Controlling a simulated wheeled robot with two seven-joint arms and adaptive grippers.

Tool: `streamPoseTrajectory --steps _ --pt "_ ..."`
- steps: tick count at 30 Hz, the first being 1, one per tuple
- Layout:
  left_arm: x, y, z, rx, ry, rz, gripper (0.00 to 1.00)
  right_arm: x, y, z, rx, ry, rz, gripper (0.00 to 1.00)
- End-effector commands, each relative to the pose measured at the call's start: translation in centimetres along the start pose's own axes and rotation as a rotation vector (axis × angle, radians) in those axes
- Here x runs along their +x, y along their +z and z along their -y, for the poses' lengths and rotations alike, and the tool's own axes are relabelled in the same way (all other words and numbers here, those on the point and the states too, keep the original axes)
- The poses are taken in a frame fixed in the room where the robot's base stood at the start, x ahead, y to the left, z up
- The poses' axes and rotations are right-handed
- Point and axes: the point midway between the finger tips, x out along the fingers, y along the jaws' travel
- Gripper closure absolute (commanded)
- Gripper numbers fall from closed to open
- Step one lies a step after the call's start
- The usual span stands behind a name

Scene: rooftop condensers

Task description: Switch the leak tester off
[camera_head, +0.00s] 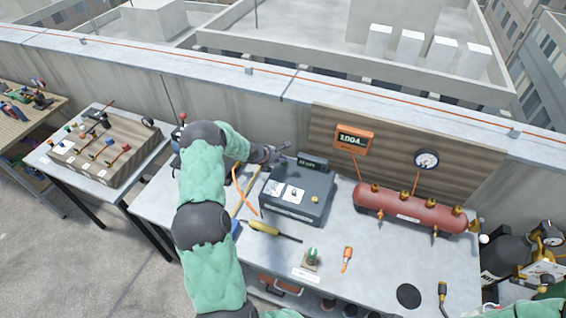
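A dark grey box (296,194), which looks like the leak tester, stands on the bench near the wall. The display text is too small to read. My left gripper (281,153) is at the box's back left corner, close beside the display. Its fingers are small and dark, so I cannot tell whether they are open or touching the box. My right gripper is not in view.
A red tank (410,208) with brass valves stands right of the box. An orange meter (353,140) reading about 1004 and a round gauge (427,159) are on the wooden board behind.

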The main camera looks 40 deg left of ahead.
Motion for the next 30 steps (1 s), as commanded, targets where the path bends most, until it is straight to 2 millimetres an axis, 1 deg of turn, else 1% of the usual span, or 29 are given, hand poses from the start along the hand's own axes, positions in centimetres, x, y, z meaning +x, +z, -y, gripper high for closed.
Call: streamPoseTrajectory --steps 10,19,30 --pt "0.3 -0.3 0.0 0.0 0.0 -0.001 1.0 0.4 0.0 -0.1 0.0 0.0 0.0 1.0" --pt "0.2 -0.3 0.0 0.0 0.0 -0.001 1.0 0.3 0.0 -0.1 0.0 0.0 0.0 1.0" --pt "-0.9 0.9 0.0 0.0 0.0 -0.001 1.0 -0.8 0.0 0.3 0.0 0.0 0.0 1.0"
